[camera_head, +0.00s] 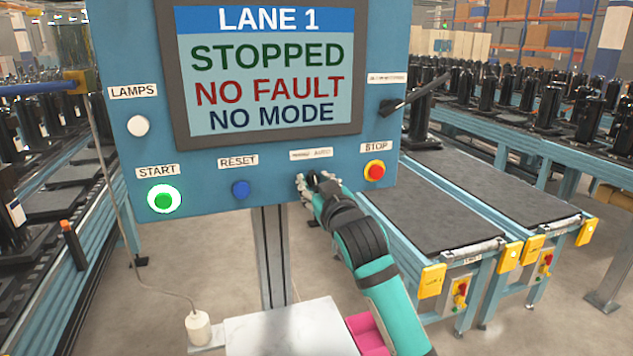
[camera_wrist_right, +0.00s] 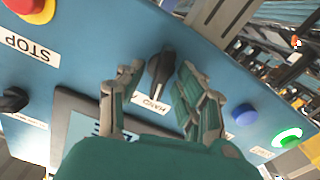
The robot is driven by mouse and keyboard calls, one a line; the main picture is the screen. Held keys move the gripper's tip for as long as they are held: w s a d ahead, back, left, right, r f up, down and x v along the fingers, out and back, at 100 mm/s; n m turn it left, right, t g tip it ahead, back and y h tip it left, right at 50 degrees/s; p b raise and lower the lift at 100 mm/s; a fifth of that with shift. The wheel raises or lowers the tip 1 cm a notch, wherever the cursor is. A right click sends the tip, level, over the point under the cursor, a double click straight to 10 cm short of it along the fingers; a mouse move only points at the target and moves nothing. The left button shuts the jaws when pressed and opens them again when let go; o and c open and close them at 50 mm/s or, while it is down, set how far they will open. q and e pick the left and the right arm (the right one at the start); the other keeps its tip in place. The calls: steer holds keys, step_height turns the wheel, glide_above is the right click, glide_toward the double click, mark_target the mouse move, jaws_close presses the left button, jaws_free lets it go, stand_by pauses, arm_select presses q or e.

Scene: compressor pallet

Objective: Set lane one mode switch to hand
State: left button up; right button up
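The blue lane 1 panel (camera_head: 215,185) has a screen (camera_head: 268,75) reading LANE 1, STOPPED, NO FAULT, NO MODE. The mode switch is a black rotary knob (camera_wrist_right: 160,72) below the screen, between the blue reset and red stop buttons. An upside-down HAND label (camera_wrist_right: 150,103) shows beside it in the wrist view. My right gripper (camera_head: 312,182) is at the switch and hides most of it in the head view. In the wrist view its fingers (camera_wrist_right: 158,78) are open on either side of the knob, with visible gaps. My left gripper is not in view.
Close to the switch are the blue reset button (camera_head: 240,189) and red stop button (camera_head: 374,170). A lit green start button (camera_head: 164,199) and white lamps button (camera_head: 138,126) sit left. A black lever (camera_head: 410,97) juts out at right. Conveyors (camera_head: 470,205) stand beyond.

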steer(key=shift+c, duration=0.3)
jaws_close()
steer(key=n+p, duration=0.1)
steer(key=n, duration=0.2)
steer(key=shift+n+p, duration=0.65)
steer(key=shift+n, duration=0.85)
steer(key=shift+s, duration=0.1)
